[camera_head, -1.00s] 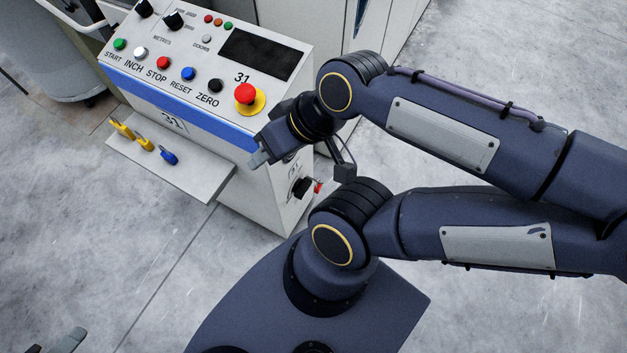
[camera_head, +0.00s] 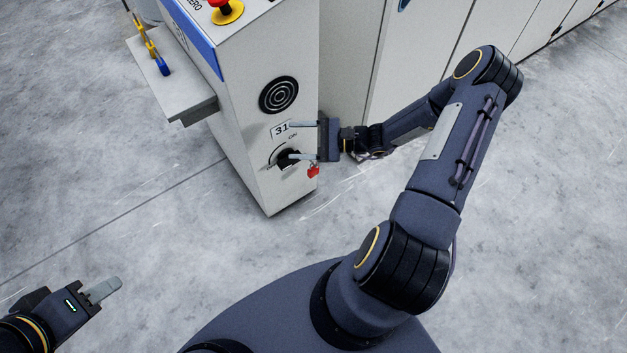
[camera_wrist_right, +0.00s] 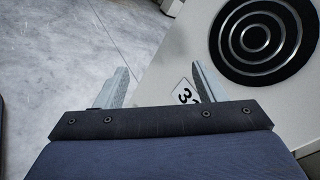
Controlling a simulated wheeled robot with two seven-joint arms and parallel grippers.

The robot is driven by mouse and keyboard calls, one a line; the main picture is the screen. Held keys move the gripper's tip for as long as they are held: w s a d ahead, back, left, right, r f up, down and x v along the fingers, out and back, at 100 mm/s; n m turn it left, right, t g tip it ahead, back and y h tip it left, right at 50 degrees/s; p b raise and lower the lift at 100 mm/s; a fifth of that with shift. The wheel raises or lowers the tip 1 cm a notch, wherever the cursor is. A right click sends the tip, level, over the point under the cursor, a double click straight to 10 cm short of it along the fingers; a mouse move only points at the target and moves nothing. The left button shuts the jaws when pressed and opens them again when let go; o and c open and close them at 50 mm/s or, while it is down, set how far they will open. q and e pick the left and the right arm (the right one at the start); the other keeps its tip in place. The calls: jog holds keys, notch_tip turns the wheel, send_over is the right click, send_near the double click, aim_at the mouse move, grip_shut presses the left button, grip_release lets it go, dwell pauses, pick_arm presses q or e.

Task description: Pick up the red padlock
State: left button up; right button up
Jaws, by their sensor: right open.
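The small red padlock (camera_head: 313,171) hangs by the black rotary switch (camera_head: 288,158) on the side face of the control cabinet (camera_head: 250,150). My right gripper (camera_head: 291,141) is open and empty in front of that face, just above the padlock, with its lower finger across the switch. In the right wrist view my open fingers (camera_wrist_right: 159,86) point past the "31" label, and the padlock does not show there. My left gripper (camera_head: 104,290) is low at the left, far from the padlock. Only one light finger shows clearly, so its opening cannot be told.
A round black ringed disc (camera_head: 278,95) sits above the "31" label (camera_head: 281,130). A shelf (camera_head: 180,100) with yellow and blue items juts from the cabinet front. A red emergency button (camera_head: 224,8) is on top. Pale cabinets (camera_head: 420,60) stand behind. The floor between is clear.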

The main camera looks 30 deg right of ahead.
jog(key=w+d+f+m+t+h+b, duration=0.1)
jog(key=d+f+m+t+h+b, duration=0.2)
jog(key=f, duration=0.4)
jog(key=d+f+m+t+h, duration=0.1)
jog(key=f+m+t, duration=0.1)
jog(key=f+m, duration=0.45)
jog(key=m+t+h+b, duration=0.3)
jog(key=m+h+b, duration=0.1)
jog(key=m+h, duration=0.3)
send_near(312, 167)
jog(key=shift+w+a+f+n, duration=0.15)
jog(key=shift+w+a, duration=0.2)
jog(key=shift+w, duration=0.25)
jog(key=shift+w+a+f+n, duration=0.1)
jog(key=shift+w+a+f, duration=0.2)
jog(key=shift+w, duration=0.35)
jog(key=shift+w+f, duration=0.15)
jog(key=shift+f, duration=0.05)
jog(key=shift+w+a, duration=0.1)
jog(key=shift+w, duration=0.8)
jog(key=w+b, duration=0.1)
jog(key=w, duration=0.1)
jog(key=w+r+b, duration=0.1)
jog(key=w, duration=0.2)
jog(key=shift+w+a, duration=0.1)
jog(key=shift+w, duration=0.15)
jog(key=c, duration=1.2)
pick_arm(q)
notch_tip(312, 167, down, 11)
jog(key=shift+r, duration=0.15)
